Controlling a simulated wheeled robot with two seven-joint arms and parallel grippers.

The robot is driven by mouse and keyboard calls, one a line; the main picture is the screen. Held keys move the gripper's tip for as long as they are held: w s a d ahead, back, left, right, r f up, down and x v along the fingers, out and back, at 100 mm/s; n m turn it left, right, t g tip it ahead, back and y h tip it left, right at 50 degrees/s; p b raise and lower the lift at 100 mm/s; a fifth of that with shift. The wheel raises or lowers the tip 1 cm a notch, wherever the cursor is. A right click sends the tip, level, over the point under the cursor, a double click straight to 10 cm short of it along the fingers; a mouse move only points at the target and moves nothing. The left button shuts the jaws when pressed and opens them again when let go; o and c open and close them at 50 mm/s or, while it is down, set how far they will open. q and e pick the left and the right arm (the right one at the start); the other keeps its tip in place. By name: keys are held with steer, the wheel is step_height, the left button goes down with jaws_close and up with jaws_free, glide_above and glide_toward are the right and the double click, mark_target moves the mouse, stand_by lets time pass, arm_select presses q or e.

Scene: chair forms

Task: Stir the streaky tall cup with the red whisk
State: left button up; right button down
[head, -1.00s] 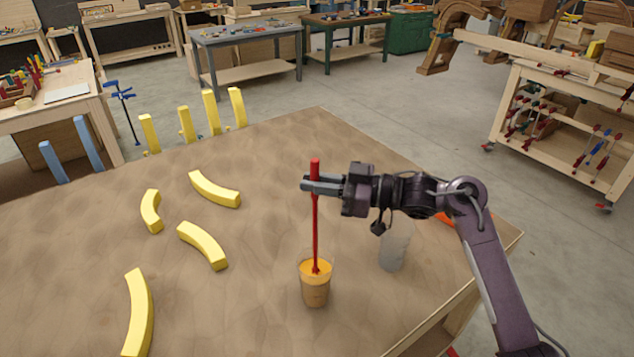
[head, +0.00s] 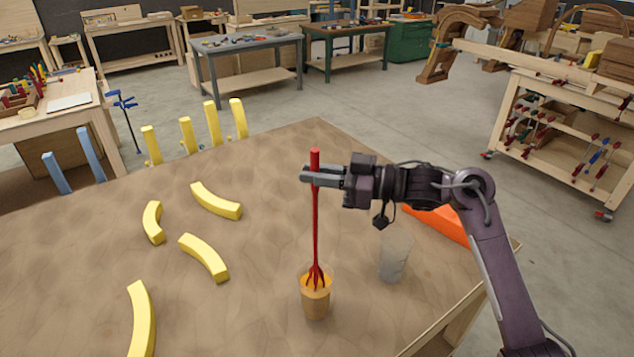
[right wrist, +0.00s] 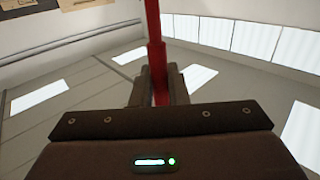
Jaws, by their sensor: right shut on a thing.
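The red whisk (head: 315,230) hangs upright in my right gripper (head: 318,174), which is shut on the upper part of its handle. The whisk also shows between the fingers in the right wrist view (right wrist: 156,50). Its red tines show at the mouth of a tall cup (head: 316,304), with their lower ends at or just inside the rim. This cup is clear near the top and tan-orange below, with orange contents, and stands upright on the table. Whether its surface is streaky is too small to tell. My left gripper is out of view.
A grey translucent cup (head: 394,258) stands on the brown table (head: 250,270), right of the orange cup and below my right arm. An orange object (head: 440,222) lies behind that arm. Several curved yellow pieces (head: 204,257) lie at the left. The table's right edge is near.

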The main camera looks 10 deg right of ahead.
steer(key=shift+r, duration=5.1)
steer(key=shift+r, duration=2)
